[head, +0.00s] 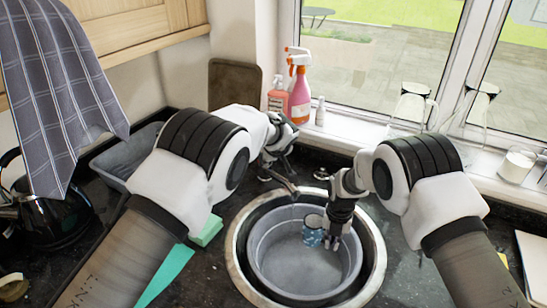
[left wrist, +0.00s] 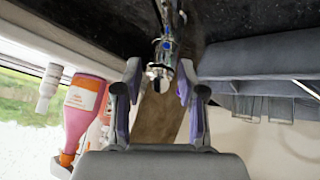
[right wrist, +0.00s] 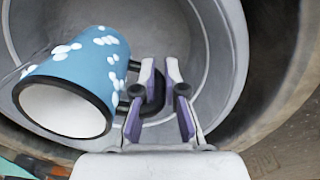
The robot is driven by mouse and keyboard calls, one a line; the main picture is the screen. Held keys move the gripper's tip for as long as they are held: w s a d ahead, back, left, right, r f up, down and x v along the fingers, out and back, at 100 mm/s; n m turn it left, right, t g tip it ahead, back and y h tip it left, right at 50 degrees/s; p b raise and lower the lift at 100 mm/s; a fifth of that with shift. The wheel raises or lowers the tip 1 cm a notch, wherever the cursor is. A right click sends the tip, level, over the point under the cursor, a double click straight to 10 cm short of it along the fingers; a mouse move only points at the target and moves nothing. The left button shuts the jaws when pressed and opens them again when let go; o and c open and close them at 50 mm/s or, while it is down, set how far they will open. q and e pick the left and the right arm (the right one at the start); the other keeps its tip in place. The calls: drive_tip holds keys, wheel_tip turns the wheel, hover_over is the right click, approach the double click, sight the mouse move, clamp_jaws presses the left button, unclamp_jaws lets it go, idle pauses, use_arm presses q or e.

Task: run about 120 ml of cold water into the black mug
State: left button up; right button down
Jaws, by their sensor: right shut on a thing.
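The only mug in view is blue with white spots and a black rim and handle; it shows in the head view (head: 313,229) and the right wrist view (right wrist: 88,75). It is within the grey basin, its pale mouth toward the wrist camera. I cannot tell whether it holds water. My right gripper (right wrist: 160,92) is shut on its handle; it also shows in the head view (head: 334,242). My left gripper (left wrist: 158,90) is open behind the sink. The chrome tap (left wrist: 167,45), with blue marks, shows between and beyond its fingers; contact is unclear.
The grey basin (head: 262,268) sits in a round steel sink (head: 233,262). Spray bottles (head: 299,98) stand by the window. Upturned glasses (head: 411,104) and a white candle-like jar (head: 517,164) stand on the sill. A black kettle (head: 55,220) and a grey tub (head: 112,165) are at left.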

use_arm(q)
wheel_tip(320, 180, up, 10)
idle(0.5)
drive_tip(key=shift+r, duration=0.1)
drive_tip(key=c, duration=0.4)
drive_tip(key=shift+g+h, duration=0.5)
drive_tip(key=shift+g, duration=0.3)
drive_tip(key=s+r, duration=0.1)
drive_tip(key=s+a+r, duration=0.1)
drive_tip(key=r, duration=0.1)
drive_tip(key=s+r, duration=0.1)
drive_tip(key=r, duration=0.1)
drive_tip(key=shift+s+a+r, duration=0.15)
drive_tip(key=shift+a+r, duration=0.1)
clamp_jaws()
drive_tip(key=shift+w+d+f, duration=0.15)
drive_tip(key=shift+w+f, duration=0.45)
drive_tip(key=shift+f, duration=1.45)
drive_tip(key=shift+w+d+f, duration=0.1)
drive_tip(key=shift+w+f, duration=0.5)
drive_tip(key=shift+f, duration=1.45)
drive_tip(key=shift+w+d+f, duration=0.15)
drive_tip(key=shift+w+f, duration=0.45)
drive_tip(key=shift+f, duration=1.45)
